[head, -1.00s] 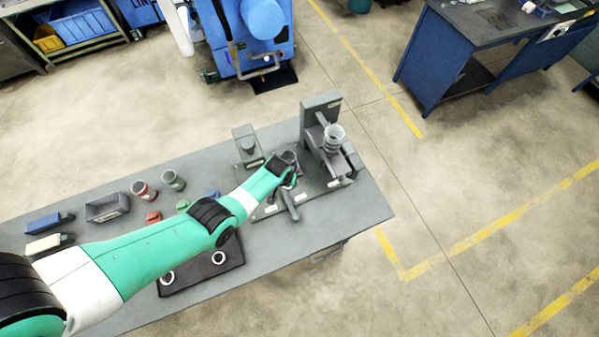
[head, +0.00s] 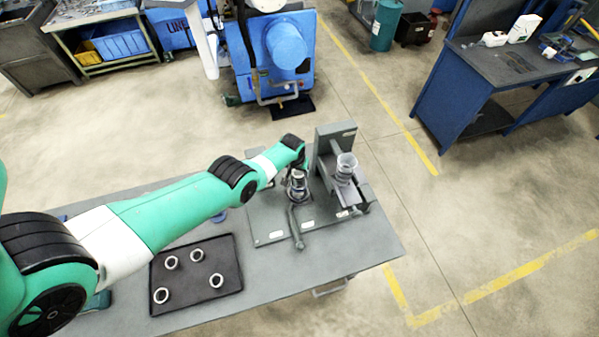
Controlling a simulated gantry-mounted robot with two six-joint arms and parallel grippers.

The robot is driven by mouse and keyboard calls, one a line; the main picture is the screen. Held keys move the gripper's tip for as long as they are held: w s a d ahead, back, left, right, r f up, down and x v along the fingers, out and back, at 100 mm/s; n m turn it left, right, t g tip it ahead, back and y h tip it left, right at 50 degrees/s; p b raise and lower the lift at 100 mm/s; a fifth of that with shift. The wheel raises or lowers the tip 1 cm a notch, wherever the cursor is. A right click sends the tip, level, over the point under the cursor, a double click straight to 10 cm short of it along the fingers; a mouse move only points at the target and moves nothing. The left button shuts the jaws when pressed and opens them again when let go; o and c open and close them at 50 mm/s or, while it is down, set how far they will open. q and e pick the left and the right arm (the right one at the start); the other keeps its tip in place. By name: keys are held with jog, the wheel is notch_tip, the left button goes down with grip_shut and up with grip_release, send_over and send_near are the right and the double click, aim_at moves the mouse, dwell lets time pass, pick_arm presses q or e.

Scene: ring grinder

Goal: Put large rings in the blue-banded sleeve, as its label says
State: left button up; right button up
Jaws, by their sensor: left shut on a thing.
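My left gripper (head: 298,181) is at the grey fixture plate (head: 272,233), pointing down beside the tall grey block. It is shut on a small metallic thing that its fingers mostly hide, so I cannot tell if this is a ring or part of a sleeve. Several pale rings, one of them at the front left (head: 161,295), lie apart on a black tray (head: 197,300). The sleeves with coloured bands are not visible; my left arm covers that part of the bench. My right gripper is not in view.
A tall grey block (head: 333,143) with a silvery cylinder (head: 346,166) stands at the fixture's right. A grey lever (head: 296,228) sticks up in front of my gripper. The bench's right end (head: 372,243) is clear. A blue machine (head: 285,55) stands behind the bench.

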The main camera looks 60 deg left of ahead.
pick_arm(q)
jog(key=shift+f+b, duration=2.15)
jog(key=shift+f, duration=0.35)
jog(key=o, duration=1.5)
jog(key=shift+o, duration=0.3)
notch_tip(320, 180, up, 7)
jog(key=p, duration=0.7)
